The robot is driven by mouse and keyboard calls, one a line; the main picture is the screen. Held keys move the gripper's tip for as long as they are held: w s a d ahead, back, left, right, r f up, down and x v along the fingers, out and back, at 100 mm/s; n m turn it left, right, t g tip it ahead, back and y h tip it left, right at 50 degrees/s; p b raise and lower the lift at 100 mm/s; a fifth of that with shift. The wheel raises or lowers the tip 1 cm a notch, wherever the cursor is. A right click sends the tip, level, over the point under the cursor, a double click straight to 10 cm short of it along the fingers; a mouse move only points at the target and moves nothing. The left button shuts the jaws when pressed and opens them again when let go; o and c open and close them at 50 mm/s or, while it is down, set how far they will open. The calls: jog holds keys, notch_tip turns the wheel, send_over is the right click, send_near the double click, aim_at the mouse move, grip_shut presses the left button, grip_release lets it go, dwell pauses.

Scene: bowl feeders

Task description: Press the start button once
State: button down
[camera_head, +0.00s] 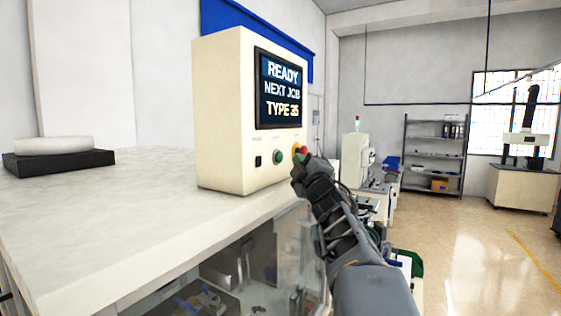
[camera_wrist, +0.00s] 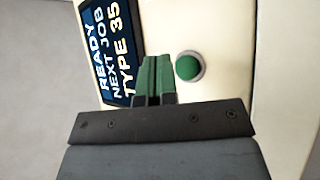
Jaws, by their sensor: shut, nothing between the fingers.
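The cream control box (camera_head: 222,120) stands on the bench top. Its screen (camera_head: 280,90) reads READY, NEXT JOB, TYPE 35. A green round button (camera_head: 278,157) is on the panel below the screen, between a black switch (camera_head: 258,161) and a red button on yellow (camera_head: 301,151). My gripper (camera_head: 300,172) is in front of the panel's lower right, close to the red button. In the wrist view the green button (camera_wrist: 187,66) is just right of my gripper's green fingertips (camera_wrist: 153,75), which are shut together and empty. I cannot tell whether the fingers touch the panel.
A glazed cabinet front is below the bench edge. Shelves (camera_head: 434,155) and other machines stand far back right, with open floor (camera_head: 470,240) before them.

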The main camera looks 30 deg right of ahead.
aim_at(279, 157)
jog(key=shift+w+a, duration=0.45)
jog(key=shift+w, duration=0.35)
jog(key=shift+w+f+b, duration=0.1)
jog(key=shift+b, duration=0.25)
dwell(1.4)
jog(key=shift+w+a, duration=0.2)
jog(key=shift+w, duration=0.1)
